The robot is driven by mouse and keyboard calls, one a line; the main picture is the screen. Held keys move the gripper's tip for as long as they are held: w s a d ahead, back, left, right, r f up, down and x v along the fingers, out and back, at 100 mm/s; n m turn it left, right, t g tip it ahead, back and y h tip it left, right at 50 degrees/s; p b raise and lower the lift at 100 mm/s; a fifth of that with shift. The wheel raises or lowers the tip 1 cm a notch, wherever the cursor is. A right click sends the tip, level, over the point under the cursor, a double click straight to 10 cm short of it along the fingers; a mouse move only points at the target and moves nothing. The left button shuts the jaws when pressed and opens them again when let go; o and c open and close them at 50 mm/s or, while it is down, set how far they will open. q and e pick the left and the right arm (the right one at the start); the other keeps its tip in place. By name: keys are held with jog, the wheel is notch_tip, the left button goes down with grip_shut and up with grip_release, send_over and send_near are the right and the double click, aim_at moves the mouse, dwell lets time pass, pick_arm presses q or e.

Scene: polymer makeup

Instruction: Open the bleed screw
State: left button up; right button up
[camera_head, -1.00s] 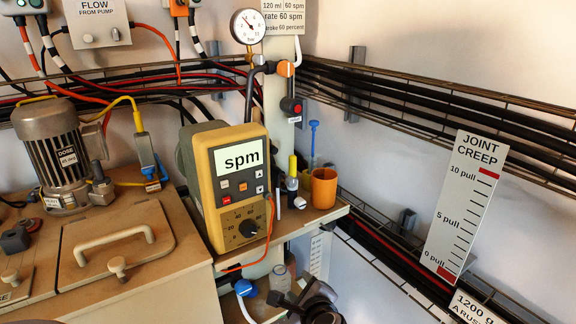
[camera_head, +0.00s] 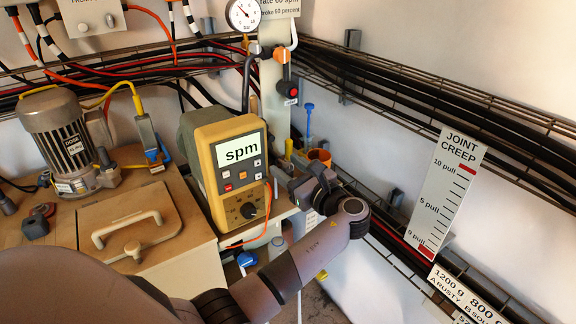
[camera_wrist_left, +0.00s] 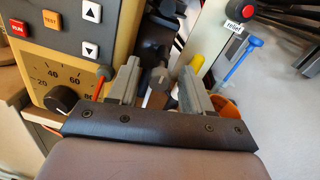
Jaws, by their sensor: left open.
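My left gripper (camera_head: 296,186) is at the right end of the shelf, just right of the yellow pump controller (camera_head: 231,165). The wrist view shows its two grey fingers (camera_wrist_left: 160,68) spread apart. A small grey-brown knob (camera_wrist_left: 158,77) appears between the fingers in that view, with no clear contact. I cannot tell whether this knob is the bleed screw, as no label for it is readable. A yellow cap (camera_wrist_left: 196,63) shows just beyond the right finger. The arm and gripper hide part of the shelf in the head view. My right gripper is not in view.
An orange cup (camera_head: 319,157) stands close behind the gripper, beside a blue-topped rod (camera_head: 309,118). A red relief button (camera_wrist_left: 247,11) is above. A pressure gauge (camera_head: 244,14) and cable trays line the wall. The joint creep scale (camera_head: 446,193) hangs at right.

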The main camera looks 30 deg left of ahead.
pick_arm(q)
jog(key=shift+w+a, duration=0.1)
jog(key=shift+a, duration=0.2)
grip_shut()
